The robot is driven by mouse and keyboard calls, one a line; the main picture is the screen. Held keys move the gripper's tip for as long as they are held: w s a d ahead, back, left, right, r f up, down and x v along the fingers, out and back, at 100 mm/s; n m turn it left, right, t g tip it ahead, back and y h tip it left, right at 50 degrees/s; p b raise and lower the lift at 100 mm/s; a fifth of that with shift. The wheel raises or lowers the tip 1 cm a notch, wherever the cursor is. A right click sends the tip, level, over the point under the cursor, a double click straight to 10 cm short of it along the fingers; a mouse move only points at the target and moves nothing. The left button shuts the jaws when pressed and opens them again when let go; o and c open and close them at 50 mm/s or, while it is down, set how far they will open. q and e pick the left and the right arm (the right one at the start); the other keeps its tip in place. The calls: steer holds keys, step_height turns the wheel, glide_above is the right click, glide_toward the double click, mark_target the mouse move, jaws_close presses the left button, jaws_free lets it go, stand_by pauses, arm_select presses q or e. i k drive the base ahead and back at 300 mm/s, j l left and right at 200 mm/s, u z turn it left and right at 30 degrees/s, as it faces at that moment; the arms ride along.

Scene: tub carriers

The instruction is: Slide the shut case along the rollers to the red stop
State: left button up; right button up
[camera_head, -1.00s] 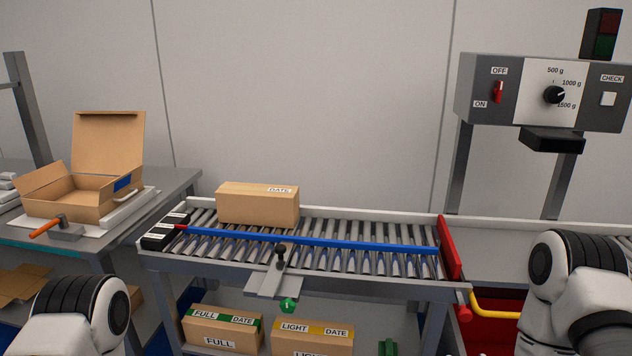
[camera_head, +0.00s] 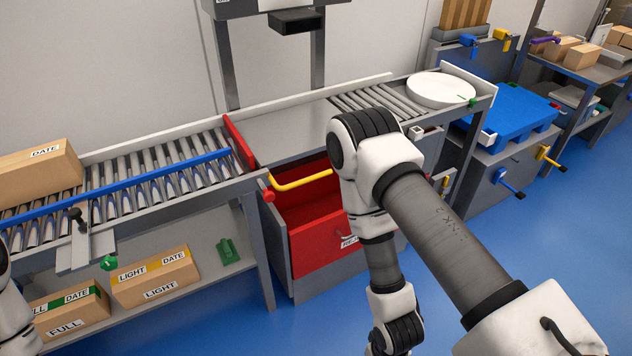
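The shut cardboard case (camera_head: 38,174) sits on the rollers (camera_head: 140,178) at the far left of the view, behind the blue guide rail (camera_head: 125,186). Its left end is cut off by the picture edge. A DATE label is on its top. The red stop (camera_head: 239,144) stands upright across the right end of the rollers. Bare rollers lie between the case and the stop. My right arm crosses the view at the right, but its gripper is not visible. Only a sliver of my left arm shows at the left edge; its gripper is out of view.
A red bin (camera_head: 325,241) with a yellow handle (camera_head: 302,182) is below the conveyor, right of the stop. Further right are a flat plate, more rollers and a white round turntable (camera_head: 441,89). FULL and LIGHT boxes (camera_head: 155,277) lie on the lower shelf.

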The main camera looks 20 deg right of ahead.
mark_target(34, 172)
steer(key=z, duration=0.5)
steer(key=u, duration=1.25)
steer(key=z, duration=0.2)
